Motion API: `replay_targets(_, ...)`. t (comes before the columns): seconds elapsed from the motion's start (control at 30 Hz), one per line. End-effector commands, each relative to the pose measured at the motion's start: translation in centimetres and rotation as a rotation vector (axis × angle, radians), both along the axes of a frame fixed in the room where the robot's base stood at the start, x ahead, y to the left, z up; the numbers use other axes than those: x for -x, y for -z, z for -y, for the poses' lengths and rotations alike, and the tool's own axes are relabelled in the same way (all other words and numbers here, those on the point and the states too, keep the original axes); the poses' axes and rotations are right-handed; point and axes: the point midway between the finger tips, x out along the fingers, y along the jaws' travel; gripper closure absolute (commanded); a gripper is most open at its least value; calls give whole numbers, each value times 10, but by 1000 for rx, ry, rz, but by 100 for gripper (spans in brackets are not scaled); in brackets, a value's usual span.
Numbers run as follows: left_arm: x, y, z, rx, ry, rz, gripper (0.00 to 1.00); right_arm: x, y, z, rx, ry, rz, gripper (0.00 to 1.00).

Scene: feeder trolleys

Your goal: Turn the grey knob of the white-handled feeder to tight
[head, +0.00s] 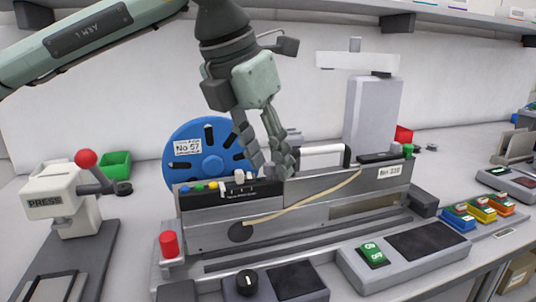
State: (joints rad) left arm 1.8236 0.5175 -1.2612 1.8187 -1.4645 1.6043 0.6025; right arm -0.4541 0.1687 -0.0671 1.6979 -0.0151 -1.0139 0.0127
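The white-handled feeder (290,230) is a long grey metal unit in the middle of the bench, with a blue reel (180,168) at its left end. Its white handle (322,150) rises from the top edge. My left gripper (274,168) points down at the feeder's top, left of the handle. Its two fingers are a little apart, with the tips beside a small grey piece that seems to be the grey knob (270,172). The fingers partly hide it, so I cannot tell whether they touch it or its setting. My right gripper is out of view.
A press (62,195) with a red-knobbed lever stands at the left, by a green bin (115,165). A red button (169,243), a black dial (247,282) and a green switch (372,252) sit in front of the feeder. A grey column (372,115) stands behind.

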Motion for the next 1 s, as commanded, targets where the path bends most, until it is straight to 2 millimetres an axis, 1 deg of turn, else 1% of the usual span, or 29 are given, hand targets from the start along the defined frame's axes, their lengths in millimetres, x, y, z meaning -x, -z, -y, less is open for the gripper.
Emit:
replay_targets(0.23,0,2,0,0,0,0,62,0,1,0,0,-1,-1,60)
replay_targets(0.27,0,2,0,0,0,0,64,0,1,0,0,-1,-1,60)
replay_targets(0.5,0,1,0,0,1,0,94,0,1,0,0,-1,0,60)
replay_targets(0.57,0,1,0,0,0,0,100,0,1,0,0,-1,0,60)
replay_targets(0.83,0,1,0,0,12,0,100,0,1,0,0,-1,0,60)
replay_targets(1.0,-1,2,0,1,66,-2,100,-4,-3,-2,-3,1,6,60)
